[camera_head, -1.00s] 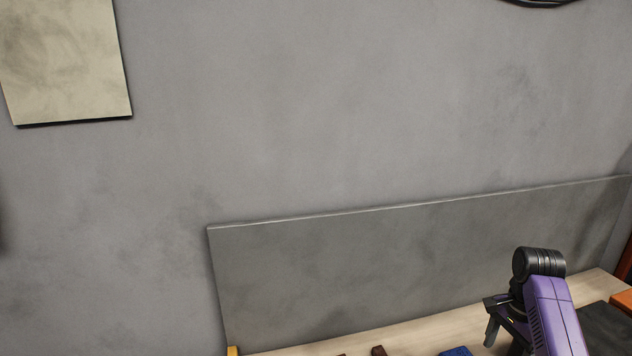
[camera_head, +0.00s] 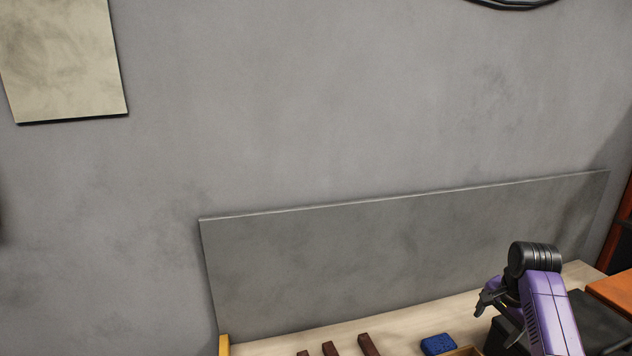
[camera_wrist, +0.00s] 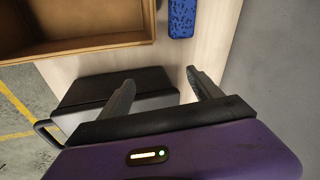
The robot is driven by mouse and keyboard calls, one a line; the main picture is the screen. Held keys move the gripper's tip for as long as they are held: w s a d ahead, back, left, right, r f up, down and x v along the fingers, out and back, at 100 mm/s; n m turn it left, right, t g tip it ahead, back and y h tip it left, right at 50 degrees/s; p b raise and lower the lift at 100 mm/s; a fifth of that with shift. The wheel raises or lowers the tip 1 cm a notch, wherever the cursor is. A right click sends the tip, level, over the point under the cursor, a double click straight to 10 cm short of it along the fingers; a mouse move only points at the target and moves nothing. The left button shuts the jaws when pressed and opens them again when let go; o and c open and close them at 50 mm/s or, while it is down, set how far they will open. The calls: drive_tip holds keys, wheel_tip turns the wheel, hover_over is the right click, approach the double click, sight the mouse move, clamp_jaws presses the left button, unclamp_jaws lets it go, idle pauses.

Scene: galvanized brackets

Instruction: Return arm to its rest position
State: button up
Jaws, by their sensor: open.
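My arm, purple with a black joint, reaches up at the lower right of the head view. My gripper (camera_head: 490,300) is at its end, above the right part of the bench. In the wrist view my gripper (camera_wrist: 160,88) has its two dark fingers spread apart, with nothing between them. Below them are the pale bench top (camera_wrist: 205,58) and a dark box-like object (camera_wrist: 95,88).
A blue block (camera_head: 438,344) and several brown bars (camera_head: 369,344) lie on the bench. An open brown box (camera_wrist: 148,40) is at the wrist view's upper left. A grey back panel (camera_head: 400,250) stands behind the bench. An orange surface (camera_head: 612,290) is at the right.

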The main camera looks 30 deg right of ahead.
drive_tip(key=w+a+r+n+t+h, duration=0.1)
drive_tip(key=w+a+n+t+h, duration=0.4)
drive_tip(key=w, duration=0.3)
drive_tip(key=s+a+n+t, duration=0.4)
drive_tip(key=a+t, duration=0.2)
drive_tip(key=a, duration=1)
drive_tip(key=s+a+r+n+t+y, duration=0.1)
drive_tip(key=s+a+r+n+t, duration=0.15)
drive_tip(key=s+a, duration=0.75)
drive_tip(key=s+a+r+n+t+y, duration=0.15)
drive_tip(key=s+a+r+n, duration=0.25)
drive_tip(key=s+a, duration=0.6)
drive_tip(key=s+a+f+n+g+y, duration=0.1)
drive_tip(key=s+a+n+g+y, duration=0.1)
drive_tip(key=s+a, duration=0.4)
drive_tip(key=s+n+y, duration=0.1)
drive_tip(key=s+y, duration=0.1)
drive_tip(key=s, duration=0.3)
drive_tip(key=shift+f+g+y, duration=0.2)
drive_tip(key=shift+g+y, duration=0.1)
drive_tip(key=shift+y, duration=0.05)
